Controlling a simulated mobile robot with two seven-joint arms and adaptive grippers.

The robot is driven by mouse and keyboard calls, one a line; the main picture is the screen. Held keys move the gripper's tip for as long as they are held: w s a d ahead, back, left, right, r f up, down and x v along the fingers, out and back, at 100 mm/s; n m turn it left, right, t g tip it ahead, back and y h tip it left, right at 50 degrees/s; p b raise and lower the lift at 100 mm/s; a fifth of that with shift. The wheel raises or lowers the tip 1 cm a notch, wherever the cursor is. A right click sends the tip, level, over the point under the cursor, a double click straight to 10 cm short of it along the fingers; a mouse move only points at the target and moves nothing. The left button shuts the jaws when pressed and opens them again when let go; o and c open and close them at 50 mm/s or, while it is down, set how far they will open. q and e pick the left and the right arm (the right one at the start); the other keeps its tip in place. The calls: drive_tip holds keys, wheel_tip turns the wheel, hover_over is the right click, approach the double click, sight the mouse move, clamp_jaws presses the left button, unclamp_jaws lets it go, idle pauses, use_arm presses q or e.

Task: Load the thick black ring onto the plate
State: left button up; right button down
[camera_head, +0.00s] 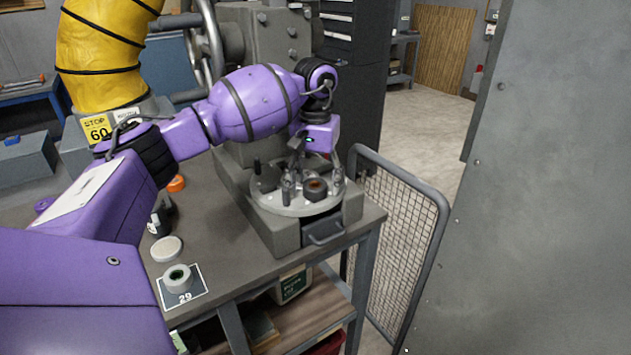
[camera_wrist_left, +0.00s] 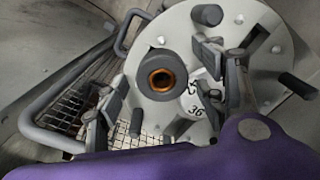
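The round light-grey plate (camera_head: 290,208) sits on the grey machine at the table's right end. A thick dark ring with a copper-coloured inside (camera_head: 315,187) lies flat on it; the ring also shows in the left wrist view (camera_wrist_left: 149,92). The plate (camera_wrist_left: 180,122) carries several upright dark pegs and a marking reading 36. My left gripper (camera_head: 315,173) is over the plate, with its fingers apart on either side of the ring. In the left wrist view the gripper (camera_wrist_left: 162,66) shows gaps between both fingers and the ring. My right gripper is not in view.
A pale ring (camera_head: 177,279) lies on a card marked 29, beside a whitish disc (camera_head: 166,249). An orange ring (camera_head: 176,184) and a dark object (camera_head: 160,218) are farther back on the table. A mesh guard (camera_head: 392,270) stands right of the table. A grey panel (camera_head: 540,200) fills the right.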

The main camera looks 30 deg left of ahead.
use_arm(q)
wheel_tip(320, 180, up, 12)
idle(0.6)
